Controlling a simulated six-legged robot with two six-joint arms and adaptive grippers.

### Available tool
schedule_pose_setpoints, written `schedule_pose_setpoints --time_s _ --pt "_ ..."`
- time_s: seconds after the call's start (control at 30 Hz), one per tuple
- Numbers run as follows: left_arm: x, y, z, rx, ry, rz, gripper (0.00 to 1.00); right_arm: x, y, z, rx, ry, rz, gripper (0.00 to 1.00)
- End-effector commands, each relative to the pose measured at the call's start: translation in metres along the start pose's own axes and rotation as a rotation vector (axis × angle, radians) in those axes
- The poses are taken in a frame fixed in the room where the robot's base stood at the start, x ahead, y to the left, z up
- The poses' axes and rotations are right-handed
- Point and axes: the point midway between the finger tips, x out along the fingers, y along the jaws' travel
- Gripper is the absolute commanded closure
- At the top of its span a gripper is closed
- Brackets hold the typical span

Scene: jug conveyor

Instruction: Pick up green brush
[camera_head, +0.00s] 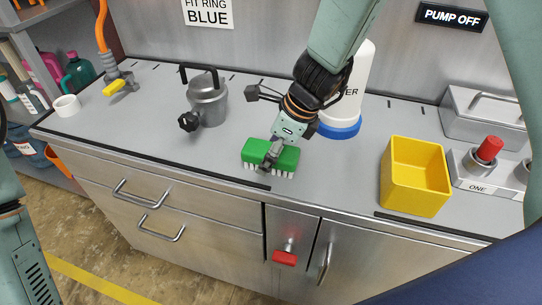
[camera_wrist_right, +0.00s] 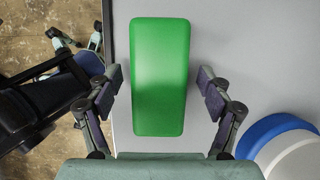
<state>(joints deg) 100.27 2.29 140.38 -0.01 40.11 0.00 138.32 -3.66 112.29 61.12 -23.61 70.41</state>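The green brush (camera_head: 254,150) lies on the grey counter near its front edge, bristles down. Its green block (camera_wrist_right: 160,75) fills the middle of the right wrist view, pointing away from me. My right gripper (camera_head: 267,162) is over the brush from above. In the right wrist view, the fingers of my right gripper (camera_wrist_right: 163,82) stand on both sides of the block, with a narrow gap on each side, so it is open. Part of the brush is hidden behind the gripper in the head view. My left gripper does not show; only part of my left arm is at the left edge.
A white container with a blue base (camera_head: 340,130) stands behind my right gripper. A yellow open box (camera_head: 415,175) and a red button (camera_head: 489,149) are farther right. The counter beside the brush is bare.

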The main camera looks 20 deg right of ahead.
Motion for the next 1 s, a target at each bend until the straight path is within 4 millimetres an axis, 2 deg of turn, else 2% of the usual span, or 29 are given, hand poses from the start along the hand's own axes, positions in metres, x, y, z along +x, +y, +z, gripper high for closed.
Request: schedule_pose_setpoints --time_s 0.07,0.7,1.0 --pt "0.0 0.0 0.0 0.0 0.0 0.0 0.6 0.0 0.0 0.0 0.0 0.0 0.0 0.27" --pt "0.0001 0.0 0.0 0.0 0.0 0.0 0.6 0.0001 0.0001 -0.0001 0.0 0.0 0.0 0.81" --pt "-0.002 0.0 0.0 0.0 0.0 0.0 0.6 -0.0046 0.0 0.0019 0.0 0.0 -0.001 0.83"
